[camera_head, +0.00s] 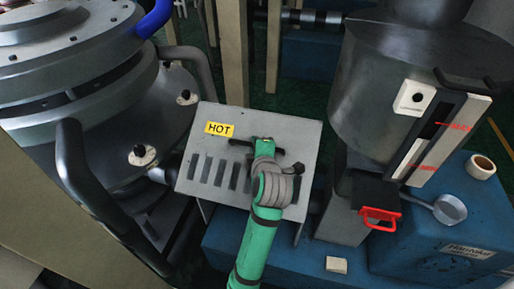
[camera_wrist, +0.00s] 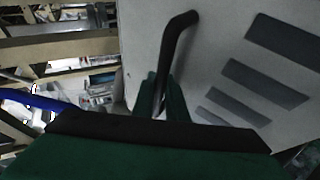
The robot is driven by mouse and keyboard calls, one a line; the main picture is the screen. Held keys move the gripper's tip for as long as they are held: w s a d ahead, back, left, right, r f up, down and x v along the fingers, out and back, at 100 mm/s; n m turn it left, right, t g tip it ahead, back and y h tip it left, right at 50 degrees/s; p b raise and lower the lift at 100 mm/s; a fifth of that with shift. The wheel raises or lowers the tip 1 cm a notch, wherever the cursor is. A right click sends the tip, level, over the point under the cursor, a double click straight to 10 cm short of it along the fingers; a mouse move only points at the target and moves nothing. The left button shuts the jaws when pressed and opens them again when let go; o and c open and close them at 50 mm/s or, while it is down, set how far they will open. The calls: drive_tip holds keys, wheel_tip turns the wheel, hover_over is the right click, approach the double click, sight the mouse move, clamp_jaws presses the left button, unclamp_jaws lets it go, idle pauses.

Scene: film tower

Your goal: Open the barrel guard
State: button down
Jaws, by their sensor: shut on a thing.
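The barrel guard (camera_head: 305,135) is a grey metal cover with a yellow HOT label (camera_head: 219,129) and a row of dark slots. It stands over the pipe between the two machines. Its black bar handle (camera_head: 238,142) is on the upper part of its face. My gripper (camera_head: 264,143) is at the handle, mostly hidden behind my green arm and its coiled hose. In the wrist view, the handle (camera_wrist: 172,48) runs down between the green fingers of my gripper (camera_wrist: 161,98), which are shut on it. The slotted plate (camera_wrist: 225,50) is close beside them.
A large round steel machine (camera_head: 75,75) with a thick dark handle (camera_head: 72,160) stands at left. At right are a steel hopper (camera_head: 400,90), a red-handled slide (camera_head: 380,215) and a small scoop (camera_head: 450,209) on a blue base (camera_head: 440,255). Wooden posts (camera_head: 233,50) stand behind.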

idle(0.3)
drive_tip(key=c, duration=1.8)
unclamp_jaws()
drive_tip(key=shift+o, duration=0.2)
